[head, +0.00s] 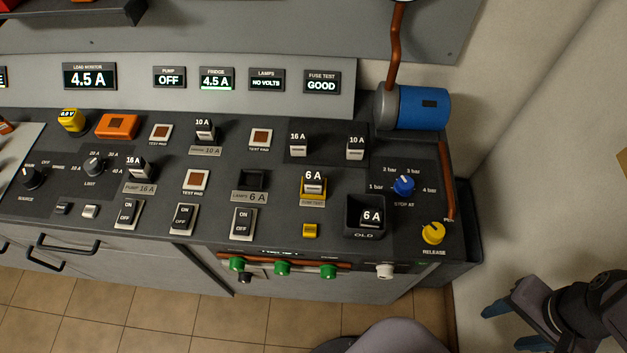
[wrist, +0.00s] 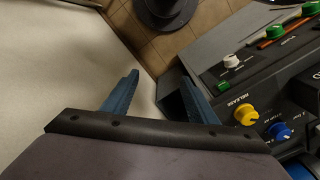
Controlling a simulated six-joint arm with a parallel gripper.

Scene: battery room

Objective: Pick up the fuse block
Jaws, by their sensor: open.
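Several small fuse blocks with white labels stand on the dark panel in the head view. A 6 A fuse block (head: 314,184) sits in the yellow test holder (head: 313,198), and another 6 A block (head: 371,217) lies in the recess marked OLD (head: 364,235). A 16 A block (head: 298,146) and a 10 A block (head: 356,148) stand at the upper right. Others stand at PUMP 16 A (head: 137,169) and at the 10 A position (head: 205,130). The LAMPS 6 A socket (head: 252,180) looks empty. My gripper (head: 502,328) is open and empty, right of the panel; its blue fingers (wrist: 160,94) show in the wrist view.
Displays read FUSE TEST GOOD (head: 322,84) and LAMPS NO VOLTS (head: 266,83). A blue cylinder (head: 423,108) with a copper pipe stands at the back right. Blue (head: 404,184) and yellow (head: 432,233) knobs rise near the right edge. A pale wall (head: 550,170) borders the right side.

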